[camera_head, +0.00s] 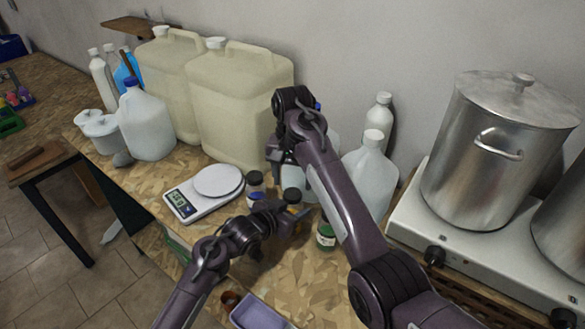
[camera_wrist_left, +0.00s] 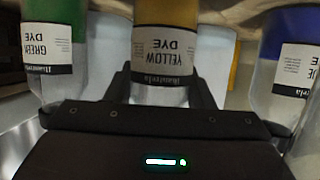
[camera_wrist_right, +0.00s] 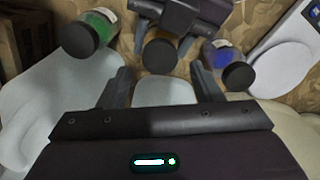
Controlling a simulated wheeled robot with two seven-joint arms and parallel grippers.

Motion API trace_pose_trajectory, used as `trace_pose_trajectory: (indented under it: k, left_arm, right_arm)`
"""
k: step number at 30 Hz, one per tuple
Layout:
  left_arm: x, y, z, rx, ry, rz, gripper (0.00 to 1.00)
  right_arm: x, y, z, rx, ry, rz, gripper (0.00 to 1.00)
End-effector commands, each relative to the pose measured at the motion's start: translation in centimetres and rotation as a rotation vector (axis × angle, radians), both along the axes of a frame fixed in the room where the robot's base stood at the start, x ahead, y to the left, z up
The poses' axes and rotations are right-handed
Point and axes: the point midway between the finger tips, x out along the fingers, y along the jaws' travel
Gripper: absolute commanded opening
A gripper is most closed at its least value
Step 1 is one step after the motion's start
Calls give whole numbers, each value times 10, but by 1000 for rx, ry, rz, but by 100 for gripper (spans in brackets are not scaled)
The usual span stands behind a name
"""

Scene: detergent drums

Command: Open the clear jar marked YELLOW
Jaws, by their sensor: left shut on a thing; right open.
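The clear jar marked YELLOW DYE (camera_wrist_left: 165,45) stands between my left gripper's fingers in the left wrist view, its label upside down in that picture. My left gripper (camera_head: 297,214) is shut on its body; the jar's black lid (camera_head: 292,195) is on top. The lid also shows in the right wrist view (camera_wrist_right: 160,57). My right gripper (camera_wrist_right: 163,80) is open and empty, its fingertips on either side of the line to that lid, with a gap visible. In the head view the right arm partly hides its gripper. I cannot tell whether the jar touches the table.
A green jar (camera_head: 326,236) and a blue jar (camera_head: 256,190) flank the yellow one closely. A white scale (camera_head: 205,190) is to the left, large jugs (camera_head: 235,105) behind, a pot on a hot plate (camera_head: 410,222) right. A purple tray (camera_head: 258,314) lies in front.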

Motion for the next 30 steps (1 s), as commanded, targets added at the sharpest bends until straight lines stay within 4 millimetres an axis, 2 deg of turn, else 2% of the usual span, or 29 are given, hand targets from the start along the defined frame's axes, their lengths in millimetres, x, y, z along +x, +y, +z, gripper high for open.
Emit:
trace_pose_trajectory:
  k: [3,9,19,29,30]
  left_arm:
    - [0,0,1,-1,-1,0,0]
    - [0,0,1,-1,-1,0,0]
    - [0,0,1,-1,-1,0,0]
    - [0,0,1,-1,-1,0,0]
    - [0,0,1,-1,-1,0,0]
  right_arm:
    - [-1,0,-19,-1,2,0,59]
    - [0,0,-37,0,0,-1,59]
    - [0,0,-41,1,-2,-1,59]
    - [0,0,-40,1,-2,-1,16]
    - [0,0,-40,1,-2,-1,42]
